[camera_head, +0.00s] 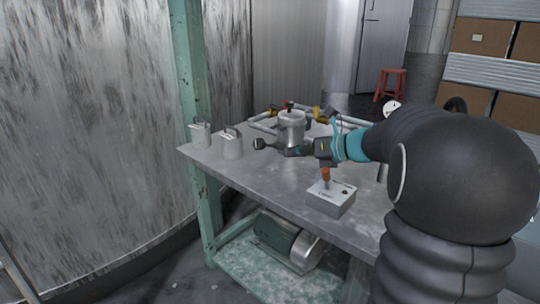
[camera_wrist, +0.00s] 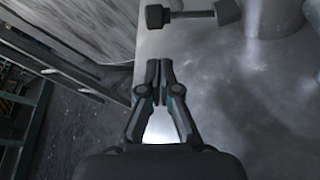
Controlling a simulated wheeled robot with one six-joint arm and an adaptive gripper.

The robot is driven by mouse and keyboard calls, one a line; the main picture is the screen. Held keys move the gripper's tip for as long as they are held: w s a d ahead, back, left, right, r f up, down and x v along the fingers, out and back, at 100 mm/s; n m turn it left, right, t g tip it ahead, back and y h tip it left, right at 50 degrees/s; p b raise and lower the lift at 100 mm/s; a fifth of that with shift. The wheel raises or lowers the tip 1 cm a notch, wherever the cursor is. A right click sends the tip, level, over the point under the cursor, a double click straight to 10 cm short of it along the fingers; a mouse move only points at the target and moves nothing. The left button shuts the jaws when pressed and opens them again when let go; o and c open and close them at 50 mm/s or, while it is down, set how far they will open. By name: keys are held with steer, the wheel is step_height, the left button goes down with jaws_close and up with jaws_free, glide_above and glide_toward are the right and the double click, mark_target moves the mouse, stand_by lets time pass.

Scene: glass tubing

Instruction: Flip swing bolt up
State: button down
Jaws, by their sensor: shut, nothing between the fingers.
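The swing bolt (camera_wrist: 190,15) shows at the top of the wrist view as a thin rod with a dark knob (camera_wrist: 155,17) at its left end. In the head view the dark knob (camera_head: 260,144) sticks out sideways to the left of the vessel (camera_head: 291,128). My gripper (camera_wrist: 159,82) is shut and empty, with its fingertips below the knob in the picture and apart from it. In the head view my gripper (camera_head: 298,152) is in front of the vessel and partly hides the rod.
The grey table (camera_head: 265,178) holds two metal canisters (camera_head: 232,144) at the left and a grey control box (camera_head: 331,196) with a red-orange part at the front. Pipes with valves (camera_head: 325,115) stand behind the vessel. A green post (camera_head: 186,80) rises at the table's left corner.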

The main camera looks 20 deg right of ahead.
mark_target(270, 146)
steer(key=b+x, duration=0.1)
steer(key=x, duration=0.9)
steer(key=shift+r, duration=0.15)
